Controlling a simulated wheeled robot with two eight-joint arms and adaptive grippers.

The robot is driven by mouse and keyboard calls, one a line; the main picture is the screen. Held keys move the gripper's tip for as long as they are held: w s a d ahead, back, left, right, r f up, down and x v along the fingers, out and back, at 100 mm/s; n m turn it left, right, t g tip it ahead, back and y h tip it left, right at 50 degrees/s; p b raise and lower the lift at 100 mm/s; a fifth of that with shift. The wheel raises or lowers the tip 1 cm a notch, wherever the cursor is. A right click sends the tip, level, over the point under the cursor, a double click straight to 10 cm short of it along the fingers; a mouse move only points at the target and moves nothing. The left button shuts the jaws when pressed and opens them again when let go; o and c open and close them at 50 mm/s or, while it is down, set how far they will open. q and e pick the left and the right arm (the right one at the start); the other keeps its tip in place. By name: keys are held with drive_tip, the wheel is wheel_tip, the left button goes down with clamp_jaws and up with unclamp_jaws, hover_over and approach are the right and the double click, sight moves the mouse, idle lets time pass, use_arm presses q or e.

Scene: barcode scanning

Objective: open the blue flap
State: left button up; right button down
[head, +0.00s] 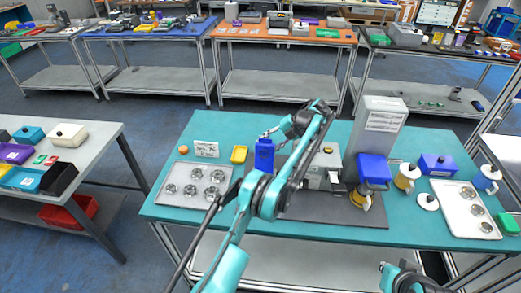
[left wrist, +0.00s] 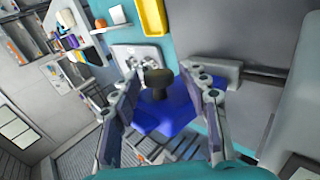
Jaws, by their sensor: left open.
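A blue piece with a dark round knob, which looks like the blue flap (head: 264,154), is left of the grey machine on the teal table. It also shows in the left wrist view (left wrist: 176,118), with its dark knob (left wrist: 158,80) between my fingers. My left gripper (head: 268,138) is close by the blue piece. In the left wrist view its two fingers (left wrist: 165,100) are apart, one on each side of the knob; I cannot tell whether they touch it. Part of my right arm shows at the bottom right; its fingers are not clear.
A yellow tray (head: 239,154), a sign (head: 206,148) and a metal tray (head: 166,193) are left. A tall grey machine (head: 380,130) with a blue part (head: 374,168), mugs (head: 407,177), a blue box (head: 438,165) and a white tray (head: 450,215) are right.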

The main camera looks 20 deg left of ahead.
use_arm(q)
drive_tip(key=shift+v, duration=1.45)
